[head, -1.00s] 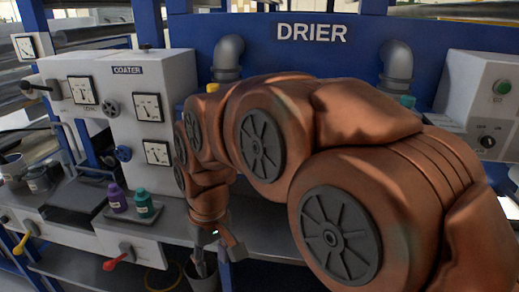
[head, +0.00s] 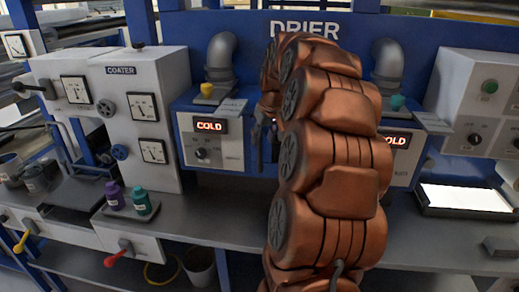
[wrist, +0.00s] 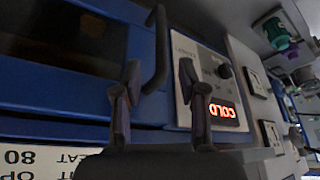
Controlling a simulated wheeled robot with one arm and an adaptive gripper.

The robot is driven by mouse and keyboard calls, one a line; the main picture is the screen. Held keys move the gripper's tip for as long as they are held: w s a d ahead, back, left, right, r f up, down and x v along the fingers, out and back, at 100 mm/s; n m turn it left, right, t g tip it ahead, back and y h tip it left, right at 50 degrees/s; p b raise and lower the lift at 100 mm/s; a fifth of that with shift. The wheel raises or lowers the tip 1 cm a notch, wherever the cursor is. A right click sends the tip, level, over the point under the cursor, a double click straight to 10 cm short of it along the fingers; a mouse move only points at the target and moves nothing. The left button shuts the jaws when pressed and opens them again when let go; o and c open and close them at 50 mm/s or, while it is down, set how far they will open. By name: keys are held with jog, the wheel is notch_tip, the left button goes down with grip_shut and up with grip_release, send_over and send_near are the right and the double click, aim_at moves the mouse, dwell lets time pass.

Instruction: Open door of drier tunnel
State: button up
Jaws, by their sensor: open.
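The blue drier (head: 400,25) spans the back, but my arm hides its middle, where most of the tunnel door is. In the wrist view a blue panel with a dark opening, seemingly the tunnel door (wrist: 80,105), fills the left. A dark curved bar handle (wrist: 160,40) stands out from it. My gripper (wrist: 159,64) is open, its two fingers on either side of the handle's lower part in the picture; I cannot tell whether they touch it. In the head view my gripper (head: 263,135) is in front of the drier, beside the left COLD panel (head: 210,127).
The white coater (head: 120,115) stands at left, with purple (head: 114,198) and green (head: 141,203) bottles before it. A second COLD display (head: 395,140) and a lit tray (head: 468,198) are at right. The grey bench (head: 225,210) is clear below the left panel.

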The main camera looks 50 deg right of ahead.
aim_at(261, 147)
jog(key=shift+p+x, duration=1.05)
jog(key=shift+x, duration=2.3)
jog(key=shift+a, duration=0.1)
grip_shut()
